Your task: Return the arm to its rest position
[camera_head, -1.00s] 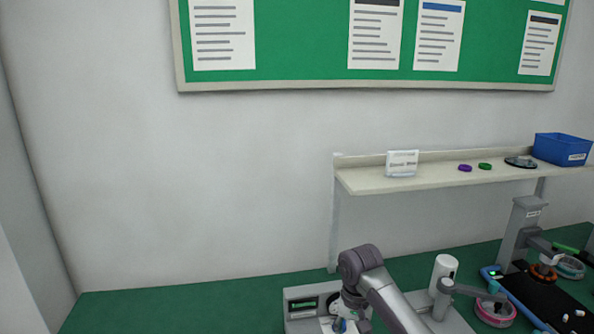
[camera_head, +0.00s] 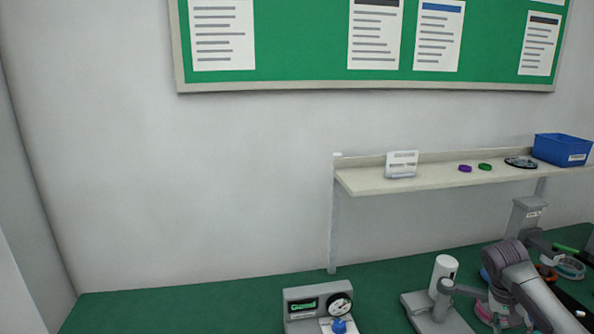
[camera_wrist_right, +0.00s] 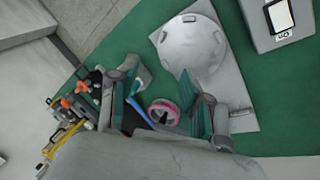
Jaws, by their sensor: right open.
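My right arm (camera_head: 525,285) reaches in from the lower right in the head view, in front of the bench station at the right. Its gripper is not clear there. In the right wrist view my right gripper (camera_wrist_right: 163,108) is open, with a finger on each side and nothing held. A pink ring-shaped dish (camera_wrist_right: 163,112) shows between the fingers; I cannot tell how far below them it is. My left arm and gripper are not in view.
A grey box with a gauge (camera_head: 318,308) stands on the green bench (camera_head: 180,305). A white cylinder device (camera_head: 444,270) is left of my arm. A shelf (camera_head: 440,177) holds a blue bin (camera_head: 562,149) and small parts. The bench's left side is clear.

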